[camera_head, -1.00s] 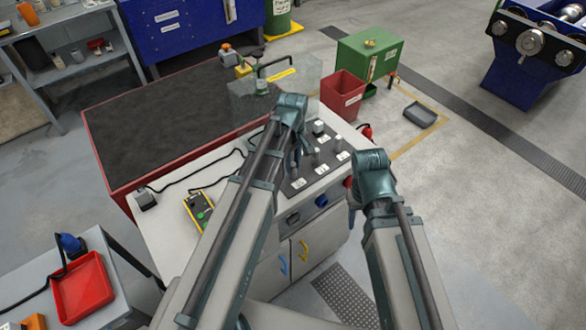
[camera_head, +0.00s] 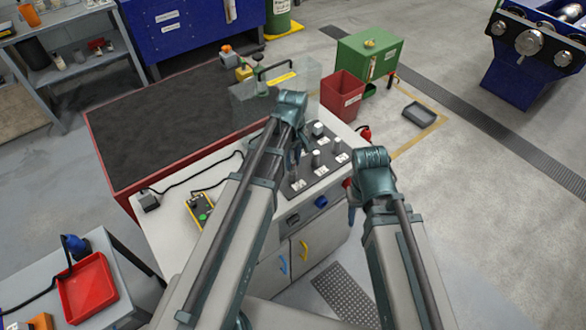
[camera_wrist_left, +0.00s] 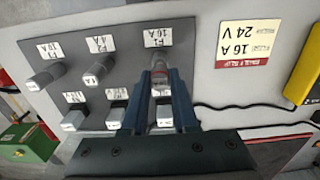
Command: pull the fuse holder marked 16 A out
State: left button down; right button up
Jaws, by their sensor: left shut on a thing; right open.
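The fuse holder marked 16 A (camera_wrist_left: 159,76) is in the left wrist view, under a white label reading 16 A on the grey panel (camera_wrist_left: 120,68). My left gripper (camera_wrist_left: 162,100) is shut on it, with one blue finger on each side. In the head view my left gripper (camera_head: 295,158) is over the panel's left end and mostly hides this holder. My right gripper (camera_head: 354,208) is open and empty, right of the cabinet front.
Two other fuse holders, marked 4 A (camera_wrist_left: 97,74) and 10 A (camera_wrist_left: 46,73), stand beside it on the panel. Several switches (camera_wrist_left: 117,115) form another row. A yellow-edged pendant (camera_head: 201,208) and a black cable lie on the white top to the left.

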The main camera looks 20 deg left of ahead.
aim_at(293, 161)
pick_arm(q)
jog(key=shift+r+p, duration=1.7)
jog(key=shift+r, duration=0.15)
